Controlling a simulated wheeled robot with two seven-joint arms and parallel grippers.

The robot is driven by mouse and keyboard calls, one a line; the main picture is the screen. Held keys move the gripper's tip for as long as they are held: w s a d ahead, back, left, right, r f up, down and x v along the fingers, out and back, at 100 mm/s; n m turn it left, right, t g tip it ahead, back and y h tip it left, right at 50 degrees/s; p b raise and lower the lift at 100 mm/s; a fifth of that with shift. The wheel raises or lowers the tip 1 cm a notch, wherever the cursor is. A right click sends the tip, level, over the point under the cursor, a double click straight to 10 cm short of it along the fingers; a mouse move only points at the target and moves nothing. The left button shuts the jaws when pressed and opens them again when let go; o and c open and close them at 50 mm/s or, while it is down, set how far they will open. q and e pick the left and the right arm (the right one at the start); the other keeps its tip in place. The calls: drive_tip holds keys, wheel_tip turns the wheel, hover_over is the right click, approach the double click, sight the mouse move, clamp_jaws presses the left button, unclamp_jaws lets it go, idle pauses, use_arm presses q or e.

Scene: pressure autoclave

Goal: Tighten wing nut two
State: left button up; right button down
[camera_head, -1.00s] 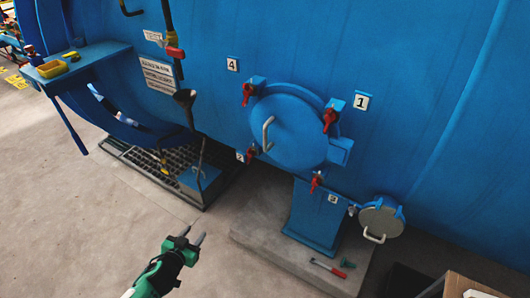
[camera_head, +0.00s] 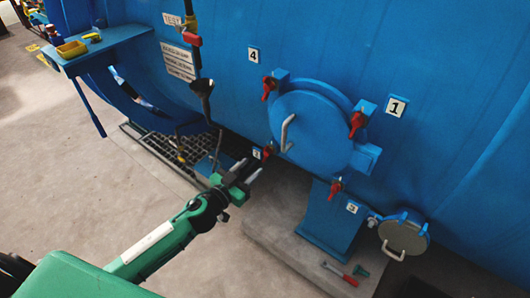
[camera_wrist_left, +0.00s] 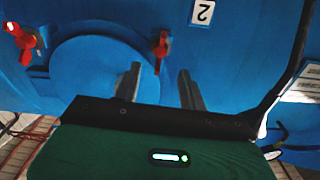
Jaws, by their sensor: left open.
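My right gripper is not in view.
Other red wing nuts sit at the hatch's upper left (camera_head: 269,87), upper right (camera_head: 357,123) and lower right (camera_head: 335,188). A curved handle (camera_head: 287,132) stands out from the hatch. A blue pedestal (camera_head: 327,218) is below. A hanging funnel pipe (camera_head: 204,90) is at left.

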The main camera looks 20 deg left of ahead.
sight(268, 152)
use_arm(q)
drive_tip(key=p+x, duration=0.1)
drive_tip(key=x, duration=0.6)
drive_tip(key=shift+w+d, duration=0.15)
drive_tip(key=shift+w, duration=0.2)
clamp_jaws()
